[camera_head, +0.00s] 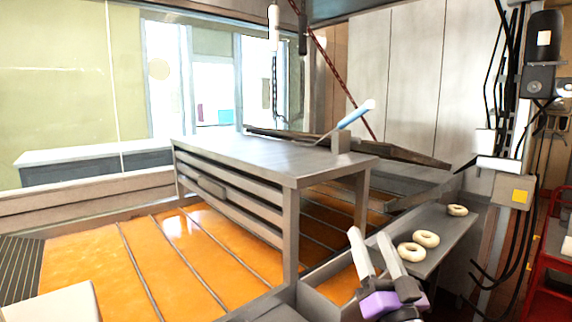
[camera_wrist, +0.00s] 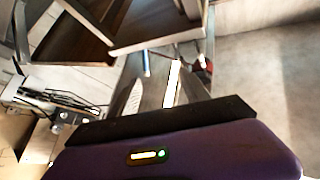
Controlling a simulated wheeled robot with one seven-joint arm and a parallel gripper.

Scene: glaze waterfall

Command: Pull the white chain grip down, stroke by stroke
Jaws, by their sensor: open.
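A white chain grip (camera_head: 273,26) hangs upright near the top of the head view, in front of the window. A dark chain shows below it. A second, dark hanging piece (camera_head: 302,32) is just to its right. My gripper (camera_head: 369,236) is low at the right, its two pale fingers spread and pointing up, with nothing visible between them in the head view. It is well below and to the right of the white grip, apart from it. In the wrist view I cannot make out the white grip for certain.
A grey metal table (camera_head: 270,160) stands over the orange glaze (camera_head: 200,250), between my gripper and the window. A lever with a blue and white handle (camera_head: 355,114) rises at its far right corner. Pale rings (camera_head: 425,238) lie on a shelf beside my gripper. A red-brown chain (camera_head: 335,68) slants down behind.

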